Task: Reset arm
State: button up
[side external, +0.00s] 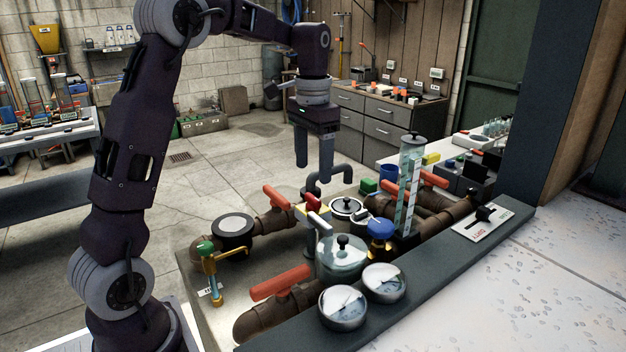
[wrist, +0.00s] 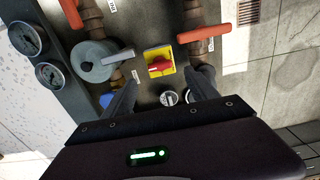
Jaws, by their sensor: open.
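My gripper (side external: 313,172) points down above the pipe panel (side external: 205,300), with its two fingers apart and nothing between them. In the wrist view, my gripper (wrist: 163,88) is also open and empty. The fingers appear clear of the panel parts, though the exact gap is hard to judge.
Open air lies above the panel.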

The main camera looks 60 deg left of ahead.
jog(key=shift+r, duration=0.15)
jog(key=s+d+r+t, duration=0.2)
jog(key=s+d+r, duration=0.1)
jog(key=s+d, duration=0.35)
jog(key=s+d+r+t, duration=0.1)
jog(key=s+d+r, duration=0.2)
jog(key=s+d, duration=0.3)
jog(key=s+d+f+t, duration=0.1)
jog(key=s+f, duration=0.1)
jog(key=s, duration=0.4)
jog(key=s+d+f+t, duration=0.1)
jog(key=s+f, duration=0.1)
jog(key=s, duration=0.4)
jog(key=shift+d+f+t, duration=0.3)
